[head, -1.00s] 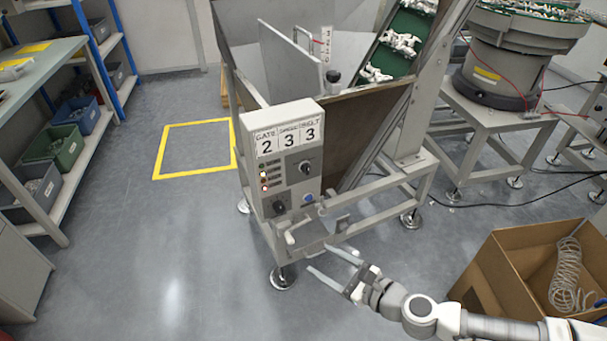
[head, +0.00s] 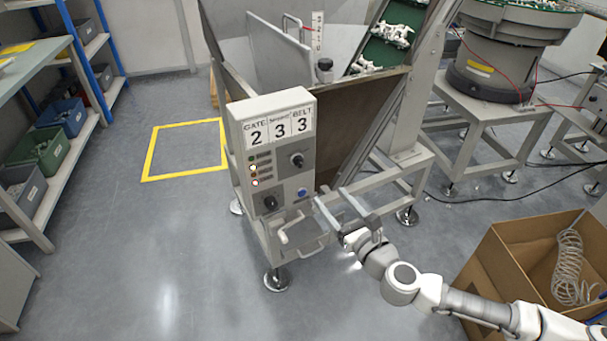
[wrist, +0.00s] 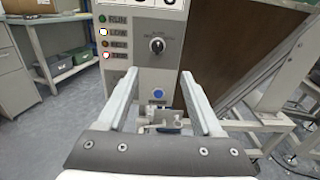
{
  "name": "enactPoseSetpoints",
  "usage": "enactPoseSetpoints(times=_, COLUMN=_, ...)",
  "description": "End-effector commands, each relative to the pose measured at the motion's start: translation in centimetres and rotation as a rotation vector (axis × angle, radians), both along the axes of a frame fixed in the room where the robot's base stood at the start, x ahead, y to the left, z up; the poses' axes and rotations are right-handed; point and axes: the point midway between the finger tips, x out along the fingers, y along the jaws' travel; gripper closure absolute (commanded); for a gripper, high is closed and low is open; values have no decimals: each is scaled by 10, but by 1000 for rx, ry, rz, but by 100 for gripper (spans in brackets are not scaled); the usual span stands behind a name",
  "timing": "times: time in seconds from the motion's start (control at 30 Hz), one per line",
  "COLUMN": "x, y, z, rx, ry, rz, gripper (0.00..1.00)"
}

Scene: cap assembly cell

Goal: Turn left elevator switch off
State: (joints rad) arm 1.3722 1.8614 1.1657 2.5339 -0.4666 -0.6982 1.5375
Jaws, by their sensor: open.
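The elevator control box (head: 238,117) stands on the front of the elevator frame. Its panel has an upper rotary switch (head: 297,160), a lower-left black switch (head: 270,203) and a blue button (head: 302,193). The upper switch also shows in the wrist view (wrist: 157,45), with the blue button (wrist: 158,94) below it. My gripper (head: 332,200) is open and empty, in front of and to the right of the panel's lower part. In the wrist view its fingers (wrist: 163,98) point at the panel, apart from the switches. The lower-left switch is hidden there.
A cardboard box (head: 500,275) with coiled hose stands at right. Shelves with bins (head: 40,155) stand at left. The floor in front of the box is clear.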

Motion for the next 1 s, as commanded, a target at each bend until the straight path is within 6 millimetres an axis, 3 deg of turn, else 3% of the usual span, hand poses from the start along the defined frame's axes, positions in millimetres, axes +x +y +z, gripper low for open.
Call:
enactPoseSetpoints(times=0.03, x=2, y=2, z=-6, rx=-2, ry=-1, rz=3, gripper=33)
enactPoseSetpoints(times=0.43, x=15, y=15, z=-4, rx=-2, ry=-5, rz=8, gripper=33)
enactPoseSetpoints(times=1.0, x=100, y=64, z=0, rx=0, ry=-2, rz=6, gripper=33)
